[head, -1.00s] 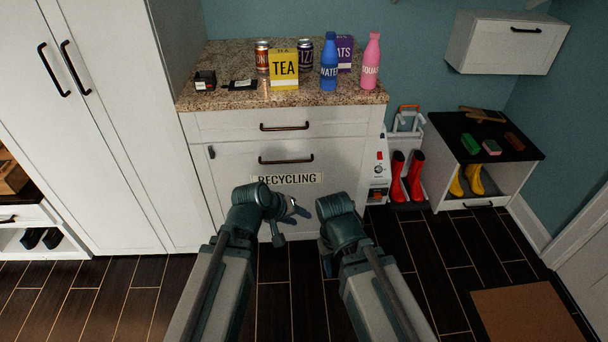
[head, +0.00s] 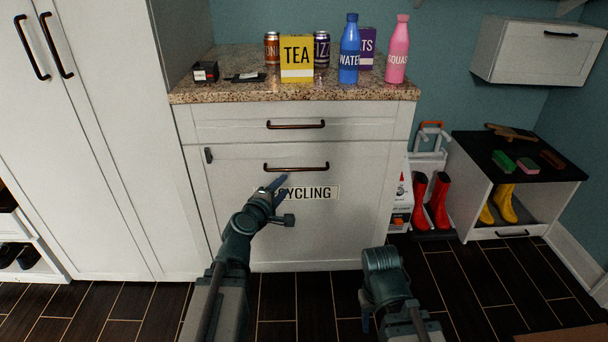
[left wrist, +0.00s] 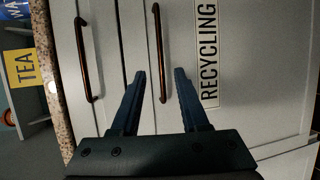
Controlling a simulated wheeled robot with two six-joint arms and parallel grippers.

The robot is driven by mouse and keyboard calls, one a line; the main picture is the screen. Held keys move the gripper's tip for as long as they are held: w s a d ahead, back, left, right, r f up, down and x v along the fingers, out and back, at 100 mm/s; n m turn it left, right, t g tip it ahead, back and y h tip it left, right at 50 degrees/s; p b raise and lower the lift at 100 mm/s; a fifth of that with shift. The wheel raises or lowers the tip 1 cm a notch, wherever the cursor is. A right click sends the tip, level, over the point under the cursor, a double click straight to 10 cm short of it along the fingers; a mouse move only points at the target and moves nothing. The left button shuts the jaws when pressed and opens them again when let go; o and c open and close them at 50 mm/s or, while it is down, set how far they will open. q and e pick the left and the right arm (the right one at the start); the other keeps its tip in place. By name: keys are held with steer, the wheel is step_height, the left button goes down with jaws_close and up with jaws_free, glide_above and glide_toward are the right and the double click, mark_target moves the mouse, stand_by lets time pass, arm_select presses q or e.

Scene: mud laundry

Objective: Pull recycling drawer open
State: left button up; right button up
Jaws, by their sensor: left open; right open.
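The recycling drawer (head: 350,220) is a white front, shut, with a dark bar handle (head: 296,167) and a RECYCLING label (head: 318,192). My left gripper (head: 279,182) is in front of it, just below the handle and partly over the label. In the left wrist view my left gripper (left wrist: 158,85) is open and empty. There the recycling drawer's handle (left wrist: 159,52) runs between the two finger lines, ahead of the tips; I cannot tell whether they touch it. My right gripper (head: 366,318) is low at the right, away from the drawer; its fingers are hardly visible.
A narrow upper drawer (head: 225,124) with its own handle (head: 296,125) is above. The granite counter (head: 215,94) holds a tea box, cans and bottles. A tall cabinet (head: 110,150) stands left; red boots (head: 438,200) stand right. The dark wood floor (head: 300,300) before the drawer looks clear.

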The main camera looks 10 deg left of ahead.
mark_target(299, 170)
arm_select(q)
steer(key=b+x, duration=0.2)
steer(key=x, duration=1.1)
steer(key=shift+w+d, duration=0.1)
steer(key=shift+w, duration=0.25)
jaws_close()
stand_by(0.9)
